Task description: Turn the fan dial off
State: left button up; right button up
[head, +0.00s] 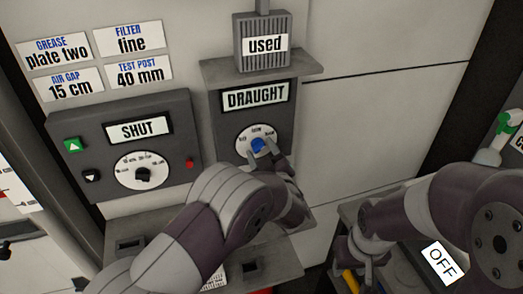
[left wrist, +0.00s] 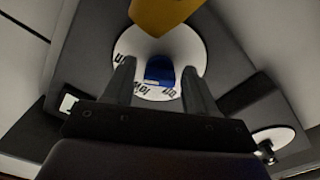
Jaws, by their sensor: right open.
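The fan dial is the blue knob (head: 258,146) on a round white plate, under the DRAUGHT sign (head: 255,95) on a grey panel. My left gripper (head: 269,156) is at this dial, its fingers around the knob. In the left wrist view the blue knob (left wrist: 159,71) sits between the two parted fingers of my left gripper (left wrist: 158,72), with white plate showing on both sides. The plate's lettering is upside down there, partly hidden, and I cannot tell the knob's setting. My right gripper (head: 357,260) is open, low at the right.
A grey box with a SHUT sign (head: 140,130), a black dial (head: 142,175) and buttons stands left of the fan panel. A grey vent marked "used" (head: 266,44) is above. A yellow thing (left wrist: 165,14) covers the plate's edge in the wrist view. An OFF label (head: 441,262) is lower right.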

pick_arm(q)
jog(key=c, duration=0.7)
jog(key=shift+f+n+b, duration=0.15)
jog(key=shift+n+b, duration=0.15)
jog(key=shift+b, duration=0.35)
jog(key=shift+c, duration=0.2)
jog(key=n+b, duration=1)
jog(key=b, duration=0.6)
jog(key=shift+d, duration=0.1)
jog(key=n+b, duration=0.3)
jog(key=b, duration=0.1)
jog(key=n+b, duration=0.4)
jog(key=b, duration=0.1)
jog(key=n+b, duration=0.3)
jog(key=b, duration=0.1)
jog(key=shift+r+n+b, duration=0.3)
jog(key=shift+r, duration=0.1)
jog(key=shift+r+n+b, duration=0.25)
jog(key=shift+n+b, duration=0.95)
jog(key=shift+n, duration=0.2)
jog(key=shift+r, duration=0.1)
jog(key=o, duration=1)
jog(key=shift+w, duration=0.1)
